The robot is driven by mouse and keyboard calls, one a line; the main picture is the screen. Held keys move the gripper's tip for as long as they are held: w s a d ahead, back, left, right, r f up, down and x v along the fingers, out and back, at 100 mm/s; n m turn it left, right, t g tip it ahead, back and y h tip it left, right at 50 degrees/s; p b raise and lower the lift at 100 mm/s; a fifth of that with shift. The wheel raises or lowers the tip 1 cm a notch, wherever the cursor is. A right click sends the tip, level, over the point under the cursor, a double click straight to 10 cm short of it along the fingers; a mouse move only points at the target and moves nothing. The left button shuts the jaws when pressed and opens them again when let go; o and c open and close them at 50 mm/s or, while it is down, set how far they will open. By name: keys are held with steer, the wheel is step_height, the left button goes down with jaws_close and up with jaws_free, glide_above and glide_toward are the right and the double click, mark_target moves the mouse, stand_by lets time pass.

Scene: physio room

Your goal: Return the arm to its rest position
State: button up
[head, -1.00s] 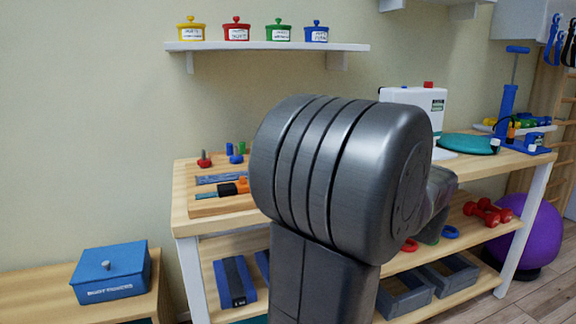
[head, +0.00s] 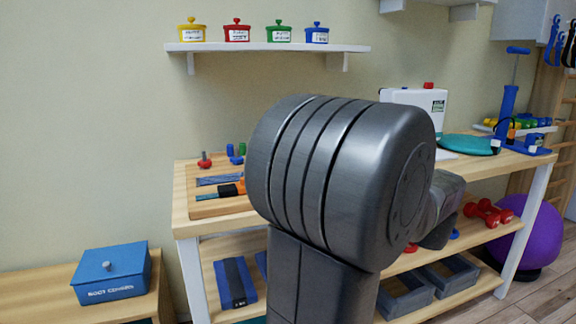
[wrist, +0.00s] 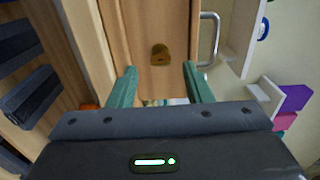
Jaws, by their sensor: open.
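My gripper (wrist: 162,82) shows in the wrist view with its two green fingers apart and nothing held between them. Beyond the fingertips is a brown wooden surface with a small dark yellow-brown piece (wrist: 160,55) on it. In the head view my large grey arm link fills the middle and hides part of the workbench (head: 207,226). The gripper itself cannot be made out in the head view.
A tool board (head: 215,208) lies on the bench's left, and a white box (head: 410,97) stands behind my arm. A blue box (head: 110,272) sits at lower left. Red dumbbells (head: 488,212) lie on the lower shelf. In the wrist view a metal handle (wrist: 209,40) is right of the fingers.

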steer(key=p+v, duration=0.2)
steer(key=v, duration=0.8)
steer(key=w+a+m+p, duration=0.2)
steer(key=w+m+p, duration=0.4)
steer(key=p, duration=0.8)
steer(key=w+a+m+p, duration=0.2)
steer(key=w+m+p, duration=0.5)
steer(key=m+p, duration=0.4)
steer(key=p, duration=0.3)
steer(key=shift+a+r, duration=0.25)
steer(key=shift+a, duration=0.05)
stand_by(0.6)
steer(key=shift+a+f+m, duration=0.1)
steer(key=shift+f+m, duration=0.05)
steer(key=shift+m, duration=0.15)
